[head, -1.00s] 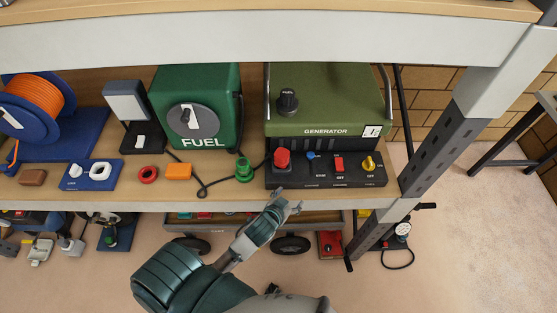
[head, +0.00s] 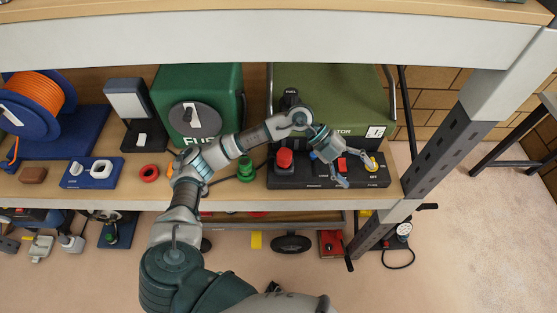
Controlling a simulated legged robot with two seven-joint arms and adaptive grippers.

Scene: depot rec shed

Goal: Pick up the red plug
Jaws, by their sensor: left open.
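A red plug (head: 285,158) stands upright on the left end of the generator's dark front panel (head: 300,183). My left gripper (head: 358,175) is open and empty over the right half of that panel, to the right of the red plug and apart from it. My right gripper is out of view.
The green generator (head: 350,95) stands behind the panel. A green plug (head: 245,170) with a cable and a red ring (head: 150,173) lie on the shelf to the left. A grey shelf post (head: 445,140) is at the right.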

